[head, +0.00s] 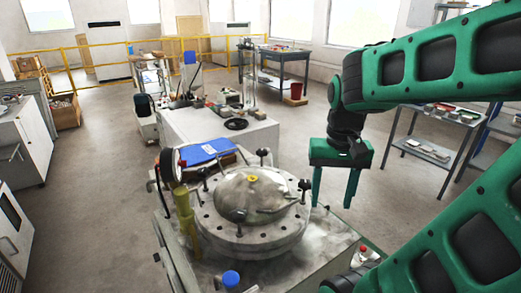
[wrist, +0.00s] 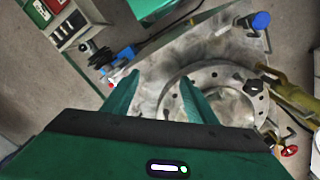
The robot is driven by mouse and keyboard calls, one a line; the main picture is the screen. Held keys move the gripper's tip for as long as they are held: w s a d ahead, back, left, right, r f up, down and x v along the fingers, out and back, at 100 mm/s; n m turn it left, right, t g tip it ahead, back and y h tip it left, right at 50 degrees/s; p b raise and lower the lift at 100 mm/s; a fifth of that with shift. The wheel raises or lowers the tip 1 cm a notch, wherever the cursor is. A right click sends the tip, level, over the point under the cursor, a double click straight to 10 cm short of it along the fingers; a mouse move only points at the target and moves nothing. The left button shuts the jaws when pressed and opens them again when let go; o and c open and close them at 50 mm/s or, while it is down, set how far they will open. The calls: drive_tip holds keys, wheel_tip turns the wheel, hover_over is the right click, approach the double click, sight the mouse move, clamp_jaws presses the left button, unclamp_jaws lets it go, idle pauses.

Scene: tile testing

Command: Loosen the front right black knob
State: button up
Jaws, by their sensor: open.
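A round metal vessel with a bolted flange (head: 245,243) sits on the bench, with black knobs around its lid. One black knob (head: 304,185) stands at the lid's right side, and another (head: 239,222) at its front; I cannot tell for sure which is the front right one. My gripper (head: 332,205) points down just right of the right-hand knob, open and empty, apart from the vessel. In the wrist view its two fingers (wrist: 158,78) hang over the bench and the flange edge. One black knob (wrist: 254,88) shows there, right of the fingers; the right-hand knob is not clearly visible.
A yellow post (head: 187,215) and a gauge stand left of the vessel. A blue-capped bottle (head: 230,279) is at the front, a small red-topped item (head: 363,250) at the right edge. A blue binder (head: 205,151) lies behind.

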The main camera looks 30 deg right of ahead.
drive_tip(key=w+d+r+m, duration=0.2)
drive_tip(key=w+r, duration=0.1)
drive_tip(key=w, duration=0.7)
drive_tip(key=w+d+r+m, duration=0.2)
drive_tip(key=w+r+m, duration=0.1)
drive_tip(key=w, duration=0.7)
drive_tip(key=m, duration=0.5)
approach(262, 150)
wheel_tip(262, 150, down, 9)
drive_tip(key=shift+d+r, duration=0.1)
drive_tip(key=c, duration=1.1)
